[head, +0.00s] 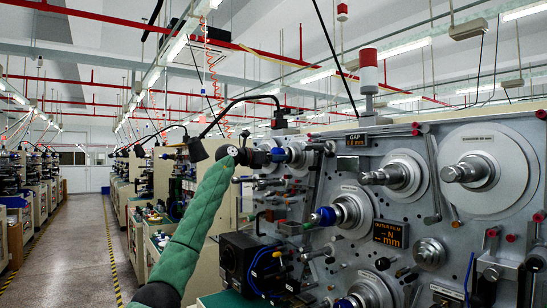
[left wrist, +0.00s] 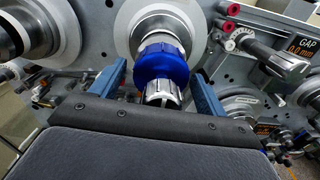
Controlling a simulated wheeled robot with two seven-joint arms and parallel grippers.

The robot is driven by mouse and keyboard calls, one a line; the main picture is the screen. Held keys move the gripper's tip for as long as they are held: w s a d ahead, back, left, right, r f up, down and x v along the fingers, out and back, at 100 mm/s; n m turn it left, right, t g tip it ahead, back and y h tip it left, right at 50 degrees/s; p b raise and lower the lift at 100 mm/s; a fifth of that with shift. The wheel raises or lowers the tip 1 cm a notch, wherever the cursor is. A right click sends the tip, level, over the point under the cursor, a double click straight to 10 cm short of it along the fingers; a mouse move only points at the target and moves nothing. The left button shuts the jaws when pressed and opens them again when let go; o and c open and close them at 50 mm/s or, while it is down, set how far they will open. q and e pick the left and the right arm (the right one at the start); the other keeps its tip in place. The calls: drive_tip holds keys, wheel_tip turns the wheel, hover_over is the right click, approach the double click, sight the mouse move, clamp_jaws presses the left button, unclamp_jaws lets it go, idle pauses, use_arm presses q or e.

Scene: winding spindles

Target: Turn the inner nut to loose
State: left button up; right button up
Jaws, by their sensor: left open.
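A blue knurled nut (left wrist: 160,63) sits on a silver spindle in the left wrist view, with a silver ribbed end piece (left wrist: 163,93) in front of it. My left gripper (left wrist: 160,76) is open, with one blue finger on each side of the spindle end. Gaps show between the fingers and the nut, and I cannot tell any contact. In the head view my left gripper (head: 278,155) is at the upper left spindle (head: 299,155) of the machine panel and hides most of its nut. My right gripper is not in view.
Another spindle with a blue nut (head: 325,216) stands below. Bare silver spindles (head: 380,177) project farther right. Small rollers and knobs crowd the panel (head: 340,260). The aisle (head: 75,240) at left is clear.

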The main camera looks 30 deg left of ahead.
use_arm(q)
drive_tip(key=shift+c, duration=0.2)
drive_tip(key=c, duration=0.9)
drive_tip(key=shift+c, duration=0.2)
